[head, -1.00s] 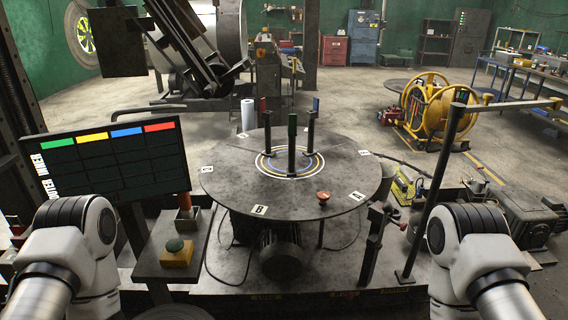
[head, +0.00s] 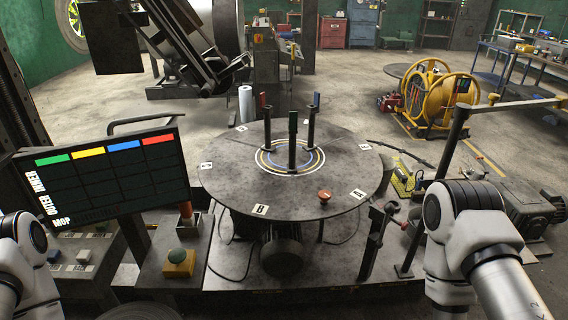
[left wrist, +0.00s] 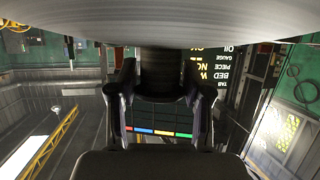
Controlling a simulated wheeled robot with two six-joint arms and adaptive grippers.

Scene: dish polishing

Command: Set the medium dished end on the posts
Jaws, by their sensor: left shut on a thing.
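Three upright posts stand near the middle of the round turntable (head: 235,185): one red-tipped (head: 264,118), one green-tipped (head: 292,140) and one blue-tipped (head: 312,125). Coloured rings surround them and nothing sits on them. In the left wrist view my left gripper (left wrist: 160,92) is shut on a dark, round stub under a broad grey curved surface (left wrist: 160,28), seemingly the dished end. Its size cannot be told. A dark curved rim (head: 142,313) at the head view's bottom edge may be the same piece. My right gripper is out of view.
A screen (head: 105,175) stands left of the turntable. A green button on a yellow box (head: 179,262) is in front of it. A dark slanted pole (head: 440,190) rises at the right.

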